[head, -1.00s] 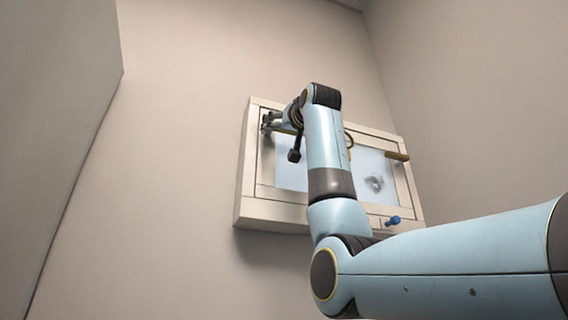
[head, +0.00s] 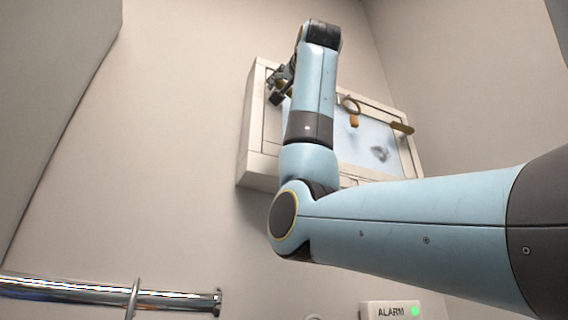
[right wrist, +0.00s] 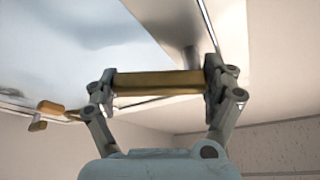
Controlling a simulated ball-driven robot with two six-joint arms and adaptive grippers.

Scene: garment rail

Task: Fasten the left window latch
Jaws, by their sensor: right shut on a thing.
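The left window latch shows in the right wrist view as a brass-coloured bar handle (right wrist: 158,82). My right gripper (right wrist: 157,84) is shut on it, one finger at each end of the bar. In the head view, my right gripper (head: 281,86) is at the upper left corner of the window frame (head: 259,142), and my own wrist and arm hide much of the latch. I cannot tell from these views whether the latch is fully fastened. My left gripper is not in view.
A chrome rail (head: 90,294) runs along the lower left wall. A box marked ALARM (head: 390,311) with a green light is at the bottom. The wall left of the window is bare.

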